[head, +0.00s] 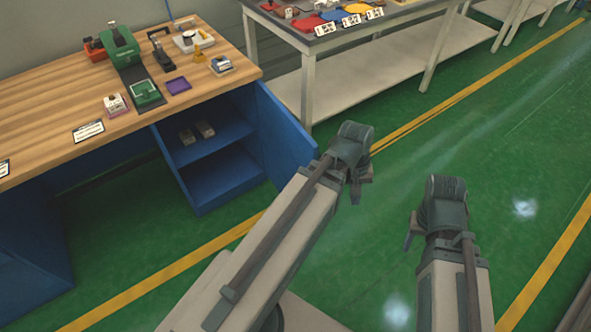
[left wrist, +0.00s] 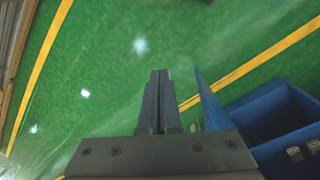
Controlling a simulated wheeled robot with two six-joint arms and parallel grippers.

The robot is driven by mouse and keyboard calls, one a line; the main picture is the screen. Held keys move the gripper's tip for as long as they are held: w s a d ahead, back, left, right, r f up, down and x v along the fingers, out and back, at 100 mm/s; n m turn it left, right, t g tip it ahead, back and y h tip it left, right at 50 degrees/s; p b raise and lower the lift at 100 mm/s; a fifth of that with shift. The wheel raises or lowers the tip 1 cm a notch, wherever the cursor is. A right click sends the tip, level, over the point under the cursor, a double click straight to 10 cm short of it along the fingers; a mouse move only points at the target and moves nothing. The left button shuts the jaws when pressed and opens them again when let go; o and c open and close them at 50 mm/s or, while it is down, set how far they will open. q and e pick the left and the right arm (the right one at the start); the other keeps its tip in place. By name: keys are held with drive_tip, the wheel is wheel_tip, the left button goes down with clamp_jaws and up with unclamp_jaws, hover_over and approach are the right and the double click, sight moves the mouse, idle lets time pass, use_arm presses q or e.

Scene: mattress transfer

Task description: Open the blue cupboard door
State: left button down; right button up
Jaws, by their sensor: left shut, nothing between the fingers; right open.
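The blue cupboard (head: 190,205) is under the wooden workbench, and its inside with a shelf is visible. Its blue door (head: 285,130) stands swung out to the right, clear of the opening. In the left wrist view the door (left wrist: 209,104) shows nearly edge-on, right of my fingers, with the cupboard (left wrist: 262,112) beyond it. My left gripper (head: 357,190) is just right of the door's outer edge in the head view. Its fingers (left wrist: 157,98) are shut and empty. My right gripper (head: 412,232) is open, further right over the floor, partly hidden by its own wrist.
Small grey items (head: 205,129) sit on the cupboard shelf. The wooden bench top (head: 45,100) holds a green device (head: 120,47) and several small objects. A pale table (head: 350,85) with a lower shelf stands behind the door. The green floor (head: 520,150) at right is clear.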

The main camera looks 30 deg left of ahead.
use_arm(q)
drive_tip(key=w+a+f+n+t+h+b, duration=0.1)
drive_tip(key=a+f+n+t+b, duration=0.2)
drive_tip(key=a+n, duration=0.6)
drive_tip(key=a+f+n+t+b, duration=0.1)
drive_tip(key=a+n+t+b, duration=0.1)
drive_tip(key=a+n+b, duration=0.55)
drive_tip(key=w+a+f+n+t+h+b, duration=0.1)
drive_tip(key=a+f+n+t+b, duration=0.15)
drive_tip(key=a+n, duration=0.8)
drive_tip(key=w+d+f+m+b, duration=0.2)
drive_tip(key=w+f+b, duration=0.4)
drive_tip(key=w, duration=0.3)
drive_tip(key=shift+w+d+f, duration=0.2)
drive_tip(key=shift+w+f, duration=0.1)
drive_tip(key=shift+f, duration=0.2)
